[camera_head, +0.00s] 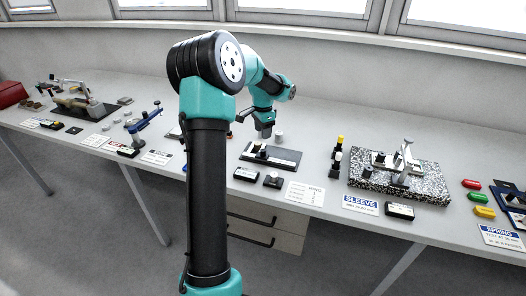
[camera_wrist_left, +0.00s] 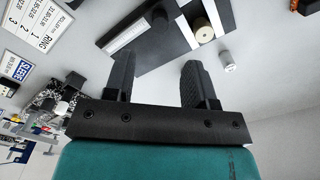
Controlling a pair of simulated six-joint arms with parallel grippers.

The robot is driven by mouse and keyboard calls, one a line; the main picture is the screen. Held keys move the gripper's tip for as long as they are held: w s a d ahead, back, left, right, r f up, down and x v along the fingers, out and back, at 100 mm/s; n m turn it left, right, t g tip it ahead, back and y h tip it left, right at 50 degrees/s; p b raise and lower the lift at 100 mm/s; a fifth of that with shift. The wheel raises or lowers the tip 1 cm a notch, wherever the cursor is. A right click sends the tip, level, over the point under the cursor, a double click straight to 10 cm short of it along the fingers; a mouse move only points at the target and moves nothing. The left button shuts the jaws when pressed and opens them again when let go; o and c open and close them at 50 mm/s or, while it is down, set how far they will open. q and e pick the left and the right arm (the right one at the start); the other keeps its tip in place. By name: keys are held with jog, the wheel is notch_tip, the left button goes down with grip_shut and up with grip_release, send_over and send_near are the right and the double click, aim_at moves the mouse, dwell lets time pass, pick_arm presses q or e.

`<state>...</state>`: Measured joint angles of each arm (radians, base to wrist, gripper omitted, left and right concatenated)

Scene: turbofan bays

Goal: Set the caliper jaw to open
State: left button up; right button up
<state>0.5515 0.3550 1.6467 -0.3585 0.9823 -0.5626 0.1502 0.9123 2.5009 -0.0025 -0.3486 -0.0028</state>
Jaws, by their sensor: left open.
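My left gripper (camera_head: 265,132) hangs over the bench in the head view, above and just behind a dark plate (camera_head: 286,164). In the left wrist view its two black fingers (camera_wrist_left: 156,62) are apart with nothing between them. On the plate is a small device with a dark upright piece (camera_head: 263,152), which may be the caliper; I cannot tell its jaw position. The wrist view shows the plate (camera_wrist_left: 150,58) with a pale strip (camera_wrist_left: 126,32), a dark block (camera_wrist_left: 160,18) and a pale round part (camera_wrist_left: 204,32) beyond the fingertips. My right gripper does not show.
A pale cylinder (camera_wrist_left: 228,62) stands on the bench beside the plate. In front are small dark boxes (camera_head: 246,174) and a RING card (camera_head: 305,193). A speckled slab (camera_head: 425,185) with fixtures stands to the right, a blue tool (camera_head: 146,121) to the left.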

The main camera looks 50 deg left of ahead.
aim_at(263, 150)
pick_arm(q)
notch_tip(263, 150, down, 10)
jog(key=shift+f, duration=0.1)
dwell(0.4)
grip_shut()
dwell(0.3)
